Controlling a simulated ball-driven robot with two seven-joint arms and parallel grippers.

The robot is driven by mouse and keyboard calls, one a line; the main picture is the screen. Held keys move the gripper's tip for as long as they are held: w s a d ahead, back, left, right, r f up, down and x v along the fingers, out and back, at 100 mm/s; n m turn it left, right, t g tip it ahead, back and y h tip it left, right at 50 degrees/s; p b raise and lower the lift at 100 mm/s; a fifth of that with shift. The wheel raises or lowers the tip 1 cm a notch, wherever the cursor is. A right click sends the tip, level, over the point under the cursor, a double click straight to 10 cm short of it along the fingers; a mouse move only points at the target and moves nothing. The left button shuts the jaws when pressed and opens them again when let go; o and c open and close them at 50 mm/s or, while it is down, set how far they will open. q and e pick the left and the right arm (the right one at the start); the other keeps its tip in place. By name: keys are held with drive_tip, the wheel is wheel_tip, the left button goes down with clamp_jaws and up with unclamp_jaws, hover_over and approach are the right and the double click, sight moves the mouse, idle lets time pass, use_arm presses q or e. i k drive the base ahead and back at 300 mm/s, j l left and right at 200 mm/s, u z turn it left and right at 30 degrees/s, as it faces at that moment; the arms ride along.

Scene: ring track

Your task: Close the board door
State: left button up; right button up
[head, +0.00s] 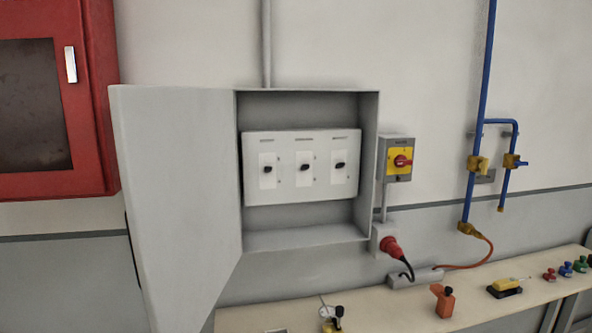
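The board is a grey wall box (305,240) with its front open. Inside it a light panel (300,193) carries 3 black switches in a row. The board door (180,190) is a plain grey panel hinged on the box's left side. It stands wide open, swung out to the left and toward me. A dark part shows at the door's far left edge, too small to make out. Neither of my grippers is in view.
A red cabinet (55,100) hangs at the left, close to the door's free edge. A yellow switch box with a red knob (402,161) and a red plug (390,247) are right of the board. A bench (385,305) with small tools runs below. Blue pipes (480,110) stand at the right.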

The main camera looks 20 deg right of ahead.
sight(175, 147)
drive_tip(key=i+j+z, duration=0.3)
drive_tip(key=j+z, duration=0.25)
drive_tip(key=i+j+z, duration=0.3)
drive_tip(key=j+z, duration=0.25)
drive_tip(key=j, duration=0.15)
drive_tip(key=j+z, duration=0.3)
drive_tip(key=j, duration=0.1)
